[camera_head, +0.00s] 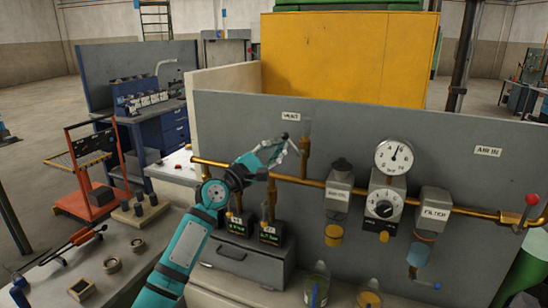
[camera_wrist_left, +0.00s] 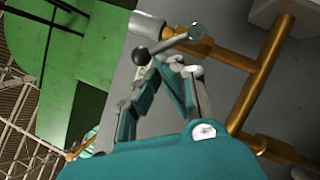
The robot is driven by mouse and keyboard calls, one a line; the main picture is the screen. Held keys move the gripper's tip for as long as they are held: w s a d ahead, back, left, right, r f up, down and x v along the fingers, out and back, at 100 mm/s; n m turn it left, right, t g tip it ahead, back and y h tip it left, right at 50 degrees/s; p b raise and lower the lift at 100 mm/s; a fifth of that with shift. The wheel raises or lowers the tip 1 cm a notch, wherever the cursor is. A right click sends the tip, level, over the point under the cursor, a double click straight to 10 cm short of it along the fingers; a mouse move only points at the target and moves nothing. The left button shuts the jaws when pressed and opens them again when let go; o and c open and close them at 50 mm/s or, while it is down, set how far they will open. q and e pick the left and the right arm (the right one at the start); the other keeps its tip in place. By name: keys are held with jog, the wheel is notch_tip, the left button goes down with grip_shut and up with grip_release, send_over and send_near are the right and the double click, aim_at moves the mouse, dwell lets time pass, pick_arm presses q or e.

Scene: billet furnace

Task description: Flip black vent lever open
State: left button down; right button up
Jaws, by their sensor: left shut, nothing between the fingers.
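The vent lever has a black ball knob (camera_wrist_left: 141,56) on a thin grey rod. In the left wrist view the rod runs from the knob up to the right, to the brass vent valve (camera_wrist_left: 202,46). In the head view the brass vent branch (camera_head: 304,158) rises from the pipe below the VENT label (camera_head: 290,116). My left gripper (camera_head: 288,146) is just left of that branch and hides part of the lever. In the left wrist view its shut, empty fingers (camera_wrist_left: 165,62) are close to the knob; I cannot tell whether they touch.
The brass pipe (camera_head: 315,182) crosses the grey panel (camera_head: 480,190) below the gripper. A regulator (camera_head: 383,205), a gauge (camera_head: 394,157) and a filter (camera_head: 434,208) are to the right. A red-knobbed lever (camera_head: 531,201) is at the far right. Grey boxes and jars stand below.

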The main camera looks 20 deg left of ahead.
aim_at(284, 136)
pick_arm(q)
jog(key=r+m+g+p, duration=0.1)
jog(key=m, duration=0.1)
jog(key=d+r+m+g+p, duration=0.1)
jog(key=m+p, duration=0.1)
jog(key=r+m+g+p, duration=0.1)
jog(key=m+p, duration=0.1)
jog(key=m, duration=0.1)
jog(key=shift+w+d+r, duration=0.1)
jog(key=shift+d+r, duration=0.05)
jog(key=shift+d, duration=0.15)
jog(key=shift+d+m+g+p, duration=0.25)
jog(key=shift+m+g+p, duration=0.05)
jog(key=shift+m+p, duration=0.25)
jog(key=shift+r, duration=0.1)
